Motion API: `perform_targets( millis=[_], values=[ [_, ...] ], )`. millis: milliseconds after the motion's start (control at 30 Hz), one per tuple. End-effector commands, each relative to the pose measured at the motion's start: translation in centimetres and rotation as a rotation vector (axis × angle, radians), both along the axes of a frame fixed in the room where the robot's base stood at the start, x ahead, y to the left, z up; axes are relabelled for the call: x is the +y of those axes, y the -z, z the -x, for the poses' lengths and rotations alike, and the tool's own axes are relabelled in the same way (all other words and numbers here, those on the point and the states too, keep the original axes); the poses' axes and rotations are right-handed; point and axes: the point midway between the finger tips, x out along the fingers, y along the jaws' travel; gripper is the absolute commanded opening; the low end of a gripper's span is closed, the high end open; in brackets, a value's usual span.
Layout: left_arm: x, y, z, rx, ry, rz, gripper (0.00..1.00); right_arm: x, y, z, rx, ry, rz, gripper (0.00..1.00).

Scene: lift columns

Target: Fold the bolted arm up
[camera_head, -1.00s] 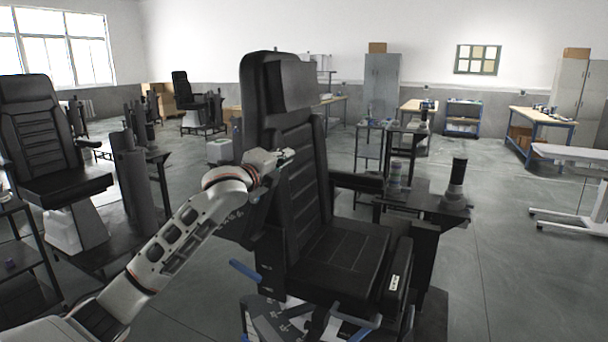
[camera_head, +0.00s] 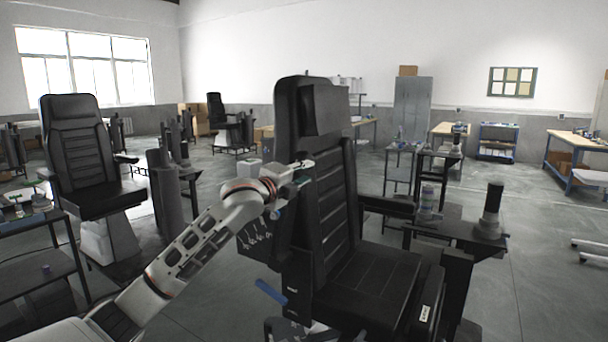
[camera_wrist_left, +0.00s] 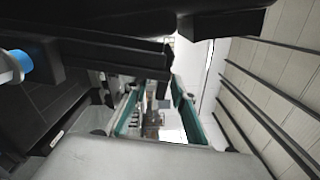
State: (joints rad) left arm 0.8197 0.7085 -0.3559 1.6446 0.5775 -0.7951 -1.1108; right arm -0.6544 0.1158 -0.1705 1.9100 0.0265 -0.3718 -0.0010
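A black padded chair (camera_head: 345,240) stands in front of me, its tall backrest (camera_head: 320,120) upright. A dark armrest (camera_head: 388,207) on its far right side lies roughly level. My left gripper (camera_head: 304,171) is beside the left edge of the backrest, at about mid-height. In the left wrist view its two green-edged fingers (camera_wrist_left: 157,112) are apart, with nothing visible between them. A dark bar (camera_wrist_left: 100,52) crosses above the fingers there; I cannot tell whether they touch it. I cannot tell which part is the bolted arm. My right gripper is out of view.
A side stand (camera_head: 455,235) with a dark cylinder (camera_head: 491,210) is right of the chair. A blue lever (camera_head: 270,291) sticks out low at its left. Another black chair (camera_head: 85,165) stands at the left. Open floor (camera_head: 545,280) lies to the right.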

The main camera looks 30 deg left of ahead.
Motion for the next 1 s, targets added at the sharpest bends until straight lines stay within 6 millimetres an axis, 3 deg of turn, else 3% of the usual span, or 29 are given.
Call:
perform_targets(
  millis=[367, 567, 800, 1000],
  values=[
    [0.1, 0.1, 0.6, 0.002, 0.0, -0.001, 0.25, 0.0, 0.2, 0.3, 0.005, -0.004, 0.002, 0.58],
    [0.2, 0.2, 3.6, 0.003, 0.0, -0.004, 0.25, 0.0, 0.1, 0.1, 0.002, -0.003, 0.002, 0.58],
    [0.3, 0.2, 8.4, 0.002, 0.001, -0.005, 0.25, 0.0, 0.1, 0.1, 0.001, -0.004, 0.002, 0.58],
    [0.4, 0.2, 11.0, 0.002, 0.001, -0.002, 0.25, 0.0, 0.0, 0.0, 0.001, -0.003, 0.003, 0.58]
  ],
)
